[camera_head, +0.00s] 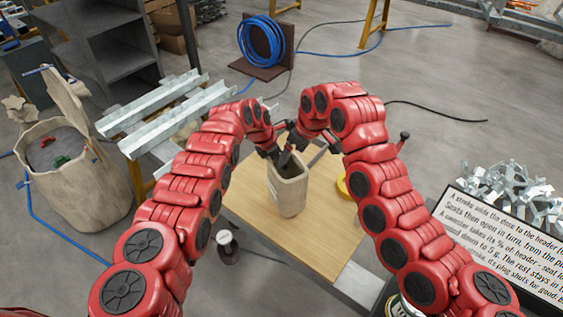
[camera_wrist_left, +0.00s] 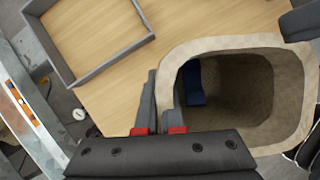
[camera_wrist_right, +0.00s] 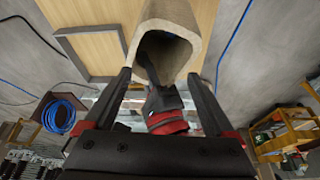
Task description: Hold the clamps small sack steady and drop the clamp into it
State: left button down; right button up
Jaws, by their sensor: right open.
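The small beige sack (camera_head: 289,193) stands upright and open on the wooden table. In the left wrist view its rim (camera_wrist_left: 233,43) is wide open, and a dark blue object (camera_wrist_left: 195,82), perhaps the clamp, is inside. My left gripper (camera_wrist_left: 160,82) is shut on the sack's wall, one finger on each side of it. My right gripper (camera_wrist_right: 159,73) is open and empty beside the mouth of the sack (camera_wrist_right: 165,20). A black and red part, probably of my left gripper, shows between its fingers. In the head view the arms partly hide both grippers.
A grey-framed shallow tray (camera_wrist_left: 152,37) lies on the table (camera_head: 325,245) beside the sack. A large sack (camera_head: 88,190) stands left; metal parts (camera_head: 505,190) and a text panel (camera_head: 500,245) are right.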

jog(key=shift+r, duration=0.1)
jog(key=v, duration=1.1)
jog(key=shift+r, duration=0.4)
jog(key=shift+s+d, duration=0.1)
pick_arm(q)
jog(key=c, duration=1)
grip_release()
jog(key=shift+o, duration=0.2)
